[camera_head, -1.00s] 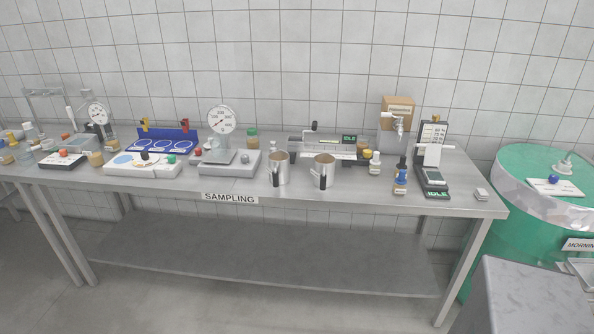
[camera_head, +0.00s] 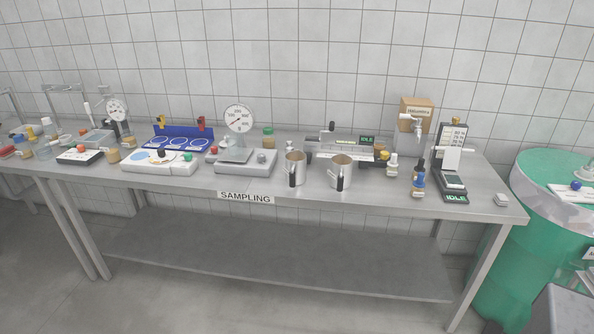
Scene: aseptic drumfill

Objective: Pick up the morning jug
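Two similar metal jugs with dark handles stand upright near the front edge of the sampling bench (camera_head: 262,181). The left jug (camera_head: 299,164) is beside the dial scale. The right jug (camera_head: 346,168) stands a little to its right, with a gap between them. The right jug seems to have brownish contents. I cannot read a label on either, so I cannot tell which is the morning jug. My gripper is not in view.
A dial scale (camera_head: 238,121) stands left of the jugs. Small bottles (camera_head: 418,183) and an instrument marked IDLE (camera_head: 454,175) stand to the right. A green drum (camera_head: 520,250) is beyond the bench's right end. A grey block (camera_head: 572,310) is at lower right.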

